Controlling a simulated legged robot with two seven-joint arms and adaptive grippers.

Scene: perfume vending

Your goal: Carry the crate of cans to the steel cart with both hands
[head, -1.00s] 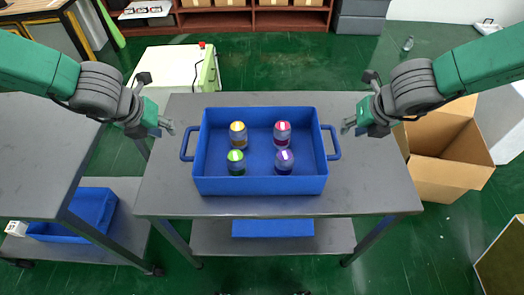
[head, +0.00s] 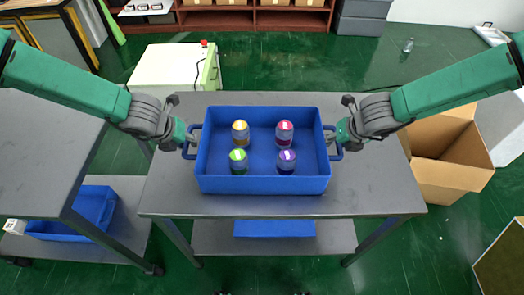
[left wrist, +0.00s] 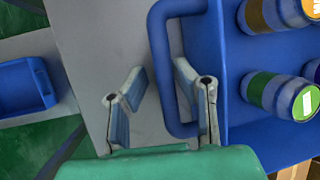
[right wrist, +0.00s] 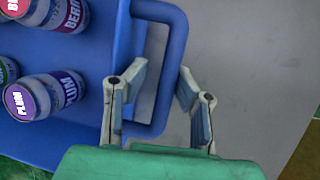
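The blue crate (head: 262,185) sits on the grey steel table with several cans in it. Among them are a yellow-topped can (head: 240,133), a red-topped can (head: 284,133), a green-topped can (head: 238,162) and a purple-topped can (head: 286,162). My left gripper (head: 189,142) is open at the left handle (left wrist: 161,70), with the handle bar between its fingers. My right gripper (head: 335,141) is open at the right handle (right wrist: 174,60), with the bar between its fingers. In both wrist views the fingers are spread and apart from each other.
A grey steel cart (head: 40,150) stands at the left, with another blue crate (head: 75,232) on its lower shelf. A cardboard box (head: 440,170) stands on the floor at the right. A white cabinet (head: 165,65) is behind the table. Another blue crate (head: 274,228) lies on the table's lower shelf.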

